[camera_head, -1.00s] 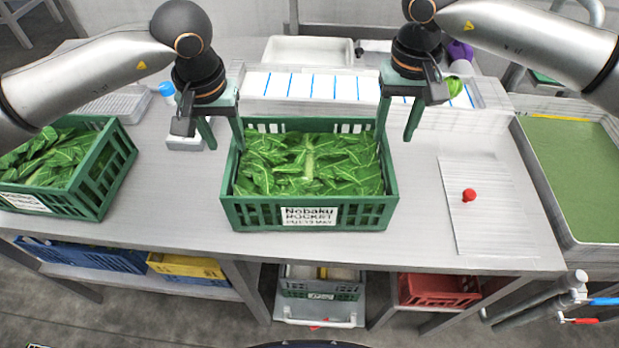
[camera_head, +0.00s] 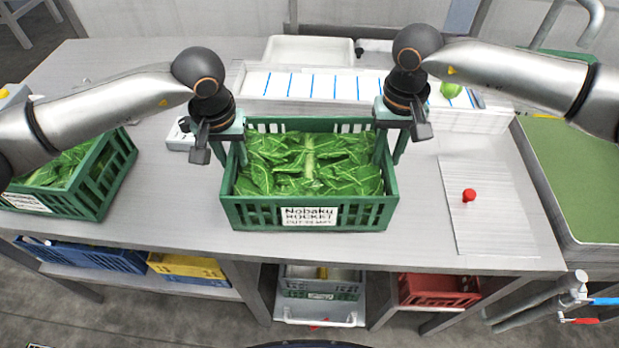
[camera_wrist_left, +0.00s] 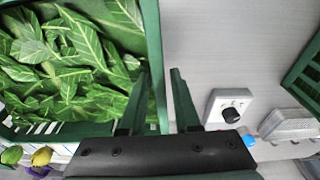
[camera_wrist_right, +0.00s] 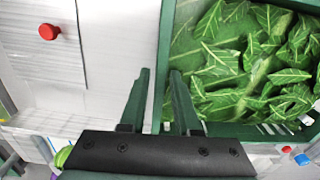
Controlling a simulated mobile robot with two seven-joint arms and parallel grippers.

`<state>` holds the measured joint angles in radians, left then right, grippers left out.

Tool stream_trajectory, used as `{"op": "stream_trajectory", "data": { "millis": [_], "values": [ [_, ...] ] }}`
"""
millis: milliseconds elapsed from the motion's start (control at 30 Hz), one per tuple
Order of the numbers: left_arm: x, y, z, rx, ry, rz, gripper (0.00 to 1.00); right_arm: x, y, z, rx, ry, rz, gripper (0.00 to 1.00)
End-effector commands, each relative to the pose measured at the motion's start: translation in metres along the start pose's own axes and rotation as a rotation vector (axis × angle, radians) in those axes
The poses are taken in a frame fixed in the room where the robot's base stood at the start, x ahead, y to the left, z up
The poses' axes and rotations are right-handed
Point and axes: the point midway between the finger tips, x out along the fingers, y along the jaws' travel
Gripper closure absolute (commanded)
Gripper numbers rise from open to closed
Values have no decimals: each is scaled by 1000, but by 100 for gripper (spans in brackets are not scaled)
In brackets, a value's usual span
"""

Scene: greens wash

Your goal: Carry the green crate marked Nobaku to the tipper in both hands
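The green crate marked Nobaku (camera_head: 255,217) stands level on the steel table, full of green leaves, its label facing me. My left gripper (camera_head: 232,155) is at its left side wall. In the left wrist view, the open fingers (camera_wrist_left: 160,75) are astride that wall, one inside above the leaves and one outside. My right gripper (camera_head: 391,150) is at the right side wall. In the right wrist view, its open fingers (camera_wrist_right: 160,75) are likewise astride the wall, with gaps showing. I cannot tell which thing is the tipper.
A second green crate of leaves (camera_head: 105,180) stands at the left. A white board with a red knob (camera_head: 469,195) lies to the right. A steel basin with a green floor (camera_head: 575,175) is at the far right. A white tray (camera_head: 310,50) sits behind.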

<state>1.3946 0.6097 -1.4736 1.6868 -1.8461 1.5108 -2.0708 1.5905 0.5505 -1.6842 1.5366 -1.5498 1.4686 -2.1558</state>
Motion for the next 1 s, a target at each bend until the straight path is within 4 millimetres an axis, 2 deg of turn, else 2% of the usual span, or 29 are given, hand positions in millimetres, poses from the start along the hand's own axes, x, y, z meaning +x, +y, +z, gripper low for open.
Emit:
{"op": "stream_trajectory", "data": {
  "millis": [33, 267, 1000],
  "values": [
    [0, 0, 0, 0, 0, 0, 76, 0, 0, 0, 0, 0, 0, 76],
    [0, 0, 0, 0, 0, 0, 100, 0, 0, 0, 0, 0, 0, 100],
    [0, 0, 0, 0, 0, 0, 100, -1, 0, 0, 0, 1, 0, 100]
  ]
}}
